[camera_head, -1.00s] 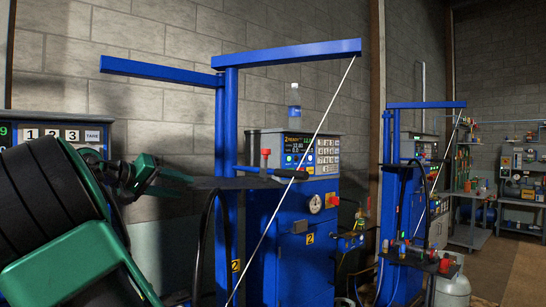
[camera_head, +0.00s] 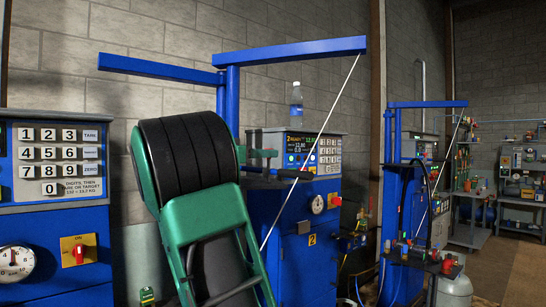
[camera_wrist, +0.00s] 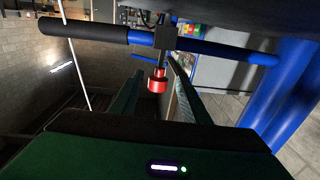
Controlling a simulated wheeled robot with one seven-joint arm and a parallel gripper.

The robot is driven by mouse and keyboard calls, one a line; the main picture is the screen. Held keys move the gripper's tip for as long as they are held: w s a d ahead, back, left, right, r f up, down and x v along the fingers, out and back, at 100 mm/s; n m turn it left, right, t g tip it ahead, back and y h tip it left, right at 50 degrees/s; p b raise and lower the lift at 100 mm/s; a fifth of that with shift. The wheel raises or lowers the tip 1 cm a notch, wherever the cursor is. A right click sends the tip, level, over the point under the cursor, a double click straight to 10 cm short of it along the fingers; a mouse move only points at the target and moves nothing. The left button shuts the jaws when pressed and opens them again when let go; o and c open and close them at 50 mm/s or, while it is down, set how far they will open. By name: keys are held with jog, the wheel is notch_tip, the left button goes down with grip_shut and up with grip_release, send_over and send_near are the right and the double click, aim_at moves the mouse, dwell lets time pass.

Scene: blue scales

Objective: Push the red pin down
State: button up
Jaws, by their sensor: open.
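The red pin (camera_wrist: 158,82) shows in the wrist view as a short red knob on a thin stem, at a dark block on a bar with a black grip (camera_wrist: 85,30). My gripper (camera_wrist: 155,70) is open, with one green finger on each side of the red knob. Small gaps seem to separate the fingers from it; contact is not clear. In the head view my gripper (camera_head: 264,153) is at the bar beside the blue post, and the red pin is hidden there.
A blue post (camera_head: 232,100) with a top beam stands close to my arm. A slanted white rod (camera_head: 325,125) runs down from the beam. Behind is a blue cabinet (camera_head: 295,225) with a lit panel and a bottle on top. A keypad panel (camera_head: 62,150) is at left.

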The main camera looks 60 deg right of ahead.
jog(key=x, duration=0.6)
jog(key=shift+d, duration=0.2)
